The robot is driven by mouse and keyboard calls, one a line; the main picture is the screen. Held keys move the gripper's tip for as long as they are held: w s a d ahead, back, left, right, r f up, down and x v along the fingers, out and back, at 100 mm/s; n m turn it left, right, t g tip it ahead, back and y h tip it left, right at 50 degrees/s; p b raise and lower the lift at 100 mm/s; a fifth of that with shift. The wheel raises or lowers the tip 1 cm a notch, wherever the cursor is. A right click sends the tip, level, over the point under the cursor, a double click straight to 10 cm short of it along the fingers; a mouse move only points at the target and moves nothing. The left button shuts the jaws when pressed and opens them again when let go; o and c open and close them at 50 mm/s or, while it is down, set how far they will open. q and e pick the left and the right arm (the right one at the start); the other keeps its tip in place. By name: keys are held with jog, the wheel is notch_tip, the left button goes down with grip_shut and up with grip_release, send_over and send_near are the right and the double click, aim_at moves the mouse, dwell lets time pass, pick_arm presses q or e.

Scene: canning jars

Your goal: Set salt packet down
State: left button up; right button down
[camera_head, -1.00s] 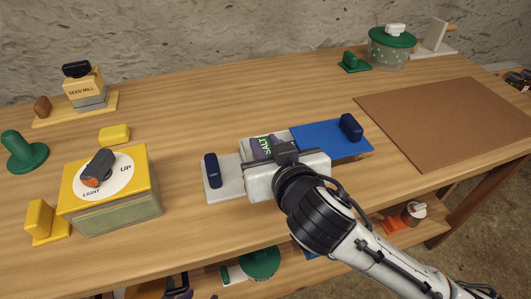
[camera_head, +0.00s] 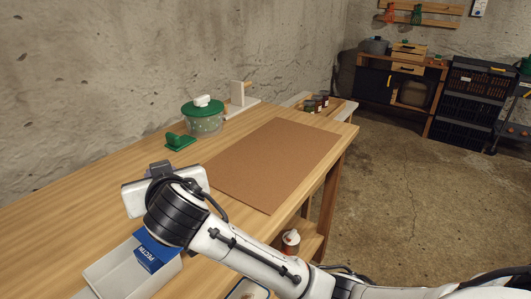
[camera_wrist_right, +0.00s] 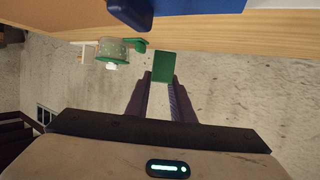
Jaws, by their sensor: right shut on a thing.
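My right gripper (camera_head: 160,170) is shut and seen from behind in the head view, where its hand hides the held thing. In the right wrist view its two fingers (camera_wrist_right: 161,84) close on the salt packet (camera_wrist_right: 163,64), which shows there as a plain green rectangle. The packet sticks out past the fingertips. Open wall shows around it in the wrist view, and I cannot tell its height above the table. The brown mat (camera_head: 275,160) lies bare on the wooden table, to the right of the gripper. My left gripper is not in view.
A pale open box (camera_head: 115,270) with a blue pectin box (camera_head: 156,252) is below the gripper.

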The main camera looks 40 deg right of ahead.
jog(key=w+d+m+g+h, duration=0.15)
jog(key=d+m+h, duration=0.25)
jog(key=d, duration=0.9)
jog(key=w+d+m+g+h, duration=0.1)
jog(key=d+m+g+h, duration=0.25)
jog(key=d, duration=0.85)
jog(key=shift+m+h, duration=0.25)
jog(key=shift+m, duration=0.1)
jog(key=shift+w+d+f+p, duration=0.1)
jog(key=shift+d+f+p, duration=0.1)
jog(key=shift+f, duration=1.6)
jog(key=shift+s+d+f+p, duration=0.1)
jog(key=shift+d+f+p, duration=0.05)
jog(key=shift+f, duration=1.6)
jog(key=shift+w+d+f+p, duration=0.1)
jog(key=shift+d+f+p, duration=0.1)
jog(key=shift+f, duration=1.6)
jog(key=shift+f, duration=0.2)
jog(key=c, duration=1.5)
grip_release()
jog(key=shift+c, duration=0.2)
